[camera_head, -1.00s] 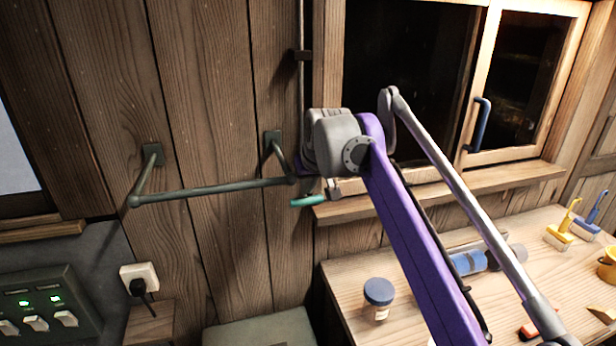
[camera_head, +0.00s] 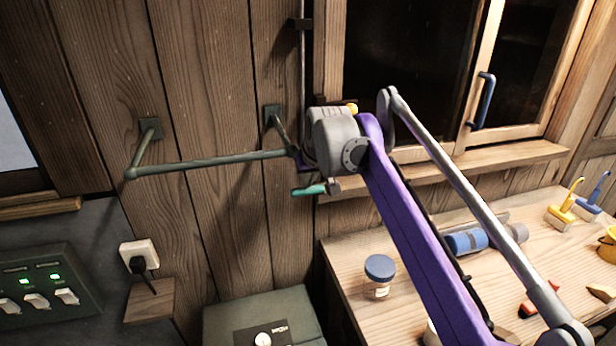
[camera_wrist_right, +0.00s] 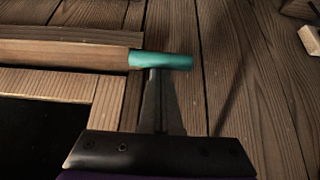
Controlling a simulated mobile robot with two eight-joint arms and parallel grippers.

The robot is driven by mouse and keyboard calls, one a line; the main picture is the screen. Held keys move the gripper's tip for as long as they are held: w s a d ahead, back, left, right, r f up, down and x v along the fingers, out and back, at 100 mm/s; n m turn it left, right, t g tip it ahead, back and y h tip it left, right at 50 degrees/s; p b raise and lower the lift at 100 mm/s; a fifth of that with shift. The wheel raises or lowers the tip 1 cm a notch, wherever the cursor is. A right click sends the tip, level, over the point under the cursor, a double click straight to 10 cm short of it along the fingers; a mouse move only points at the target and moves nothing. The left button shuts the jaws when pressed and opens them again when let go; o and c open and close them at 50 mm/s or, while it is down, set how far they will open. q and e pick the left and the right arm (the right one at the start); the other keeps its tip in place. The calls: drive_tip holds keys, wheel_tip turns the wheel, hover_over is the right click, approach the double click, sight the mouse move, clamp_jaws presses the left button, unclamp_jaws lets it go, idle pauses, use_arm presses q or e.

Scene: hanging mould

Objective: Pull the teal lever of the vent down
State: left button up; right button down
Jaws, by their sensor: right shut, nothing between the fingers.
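The teal lever (camera_head: 309,189) shows in the head view just below my right wrist, beside the left end of the window sill. It lies almost level. In the right wrist view the teal lever (camera_wrist_right: 162,61) lies across the top of my shut right gripper (camera_wrist_right: 154,74). The fingertips end at the lever's edge, with nothing between them; I cannot tell whether they press on it. In the head view the right gripper (camera_head: 332,186) is mostly hidden behind my grey wrist. My left gripper is not in view.
A green-grey wall rail (camera_head: 210,162) stands out left of my wrist. The wooden sill (camera_head: 460,170) runs to the right under the window. The workbench below holds a blue-lidded jar (camera_head: 380,275), a blue cylinder (camera_head: 466,241) and brushes. A grey-green box (camera_head: 262,315) stands below.

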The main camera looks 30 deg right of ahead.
drive_tip(key=shift+s+a+f, duration=0.1)
drive_tip(key=shift+f, duration=0.2)
drive_tip(key=r+p, duration=0.2)
drive_tip(key=r, duration=0.1)
drive_tip(key=w+r+p, duration=0.1)
drive_tip(key=shift+d+r, duration=0.2)
drive_tip(key=shift+r, duration=0.2)
use_arm(q)
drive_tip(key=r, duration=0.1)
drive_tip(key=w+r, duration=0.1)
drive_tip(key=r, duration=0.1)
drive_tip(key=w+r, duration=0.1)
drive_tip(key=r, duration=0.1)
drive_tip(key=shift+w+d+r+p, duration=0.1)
drive_tip(key=shift+p, duration=0.25)
use_arm(e)
drive_tip(key=v, duration=0.9)
drive_tip(key=shift+s+r, duration=0.15)
drive_tip(key=shift+r, duration=0.1)
drive_tip(key=shift+s, duration=0.1)
